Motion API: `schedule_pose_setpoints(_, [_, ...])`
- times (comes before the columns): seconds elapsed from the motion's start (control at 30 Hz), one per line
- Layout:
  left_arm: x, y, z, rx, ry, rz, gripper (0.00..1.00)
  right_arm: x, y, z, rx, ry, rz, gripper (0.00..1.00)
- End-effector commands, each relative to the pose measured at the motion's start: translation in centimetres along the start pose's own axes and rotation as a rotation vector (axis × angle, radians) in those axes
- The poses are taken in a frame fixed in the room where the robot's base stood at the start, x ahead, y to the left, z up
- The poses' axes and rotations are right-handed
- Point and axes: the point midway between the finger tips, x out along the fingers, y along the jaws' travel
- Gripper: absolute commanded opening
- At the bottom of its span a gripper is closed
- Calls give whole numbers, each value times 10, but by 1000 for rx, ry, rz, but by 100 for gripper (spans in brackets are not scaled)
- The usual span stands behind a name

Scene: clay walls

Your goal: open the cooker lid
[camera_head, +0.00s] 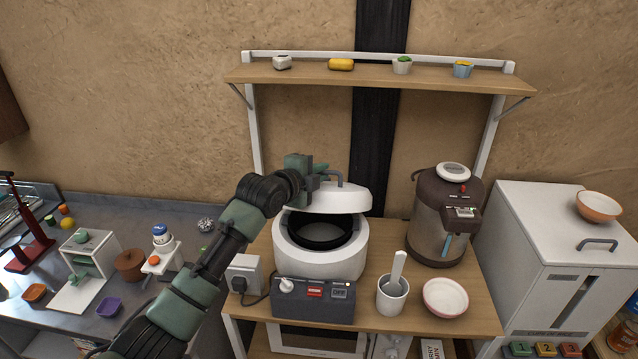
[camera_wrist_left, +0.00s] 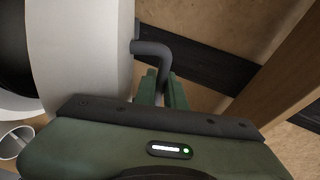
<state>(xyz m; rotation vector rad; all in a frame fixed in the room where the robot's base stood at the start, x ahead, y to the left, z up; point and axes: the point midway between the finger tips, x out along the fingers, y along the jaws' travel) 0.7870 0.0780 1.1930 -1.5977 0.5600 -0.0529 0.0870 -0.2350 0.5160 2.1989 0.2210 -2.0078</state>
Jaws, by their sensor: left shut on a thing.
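The white cooker (camera_head: 322,262) stands on the wooden shelf unit, with its dark inner pot (camera_head: 318,234) partly visible. Its white lid (camera_head: 338,199) is raised at the back, so the cooker's mouth shows below it. My left gripper (camera_head: 322,172) is at the grey bent lid handle (camera_head: 340,178), and its fingers are shut on it. In the left wrist view the fingers (camera_wrist_left: 163,88) close around the end of the handle (camera_wrist_left: 152,48), beside the white lid (camera_wrist_left: 80,50). My right gripper is in neither view.
A brown dispenser (camera_head: 445,217) stands right of the cooker. A grey cup with a white utensil (camera_head: 391,297) and a white bowl (camera_head: 445,297) stand in front. An upper shelf (camera_head: 380,76) with small items runs above. A dark control box (camera_head: 313,301) sits at the cooker's front.

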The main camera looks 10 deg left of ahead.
Motion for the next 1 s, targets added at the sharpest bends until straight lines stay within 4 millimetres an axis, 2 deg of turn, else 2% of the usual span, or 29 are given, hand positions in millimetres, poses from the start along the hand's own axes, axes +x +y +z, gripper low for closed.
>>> schedule_pose_setpoints(0.03, [2, -12, 2, -7, -2, 19, 0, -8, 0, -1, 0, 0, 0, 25])
schedule_pose_setpoints(0.2, [10, -20, 4, -31, -1, 77, 0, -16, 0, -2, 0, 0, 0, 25])
schedule_pose_setpoints(0.77, [15, -22, 5, -46, 2, 110, 0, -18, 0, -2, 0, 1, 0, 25])
schedule_pose_setpoints(0.8, [15, -22, 5, -46, 2, 110, 0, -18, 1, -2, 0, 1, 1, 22])
schedule_pose_setpoints(0.9, [15, -22, 5, -46, 2, 110, 0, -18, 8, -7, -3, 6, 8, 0])
schedule_pose_setpoints(0.97, [15, -22, 5, -46, 2, 110, 0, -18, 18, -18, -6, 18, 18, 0])
schedule_pose_setpoints(1.0, [15, -22, 5, -46, 2, 110, 0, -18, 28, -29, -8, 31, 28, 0])
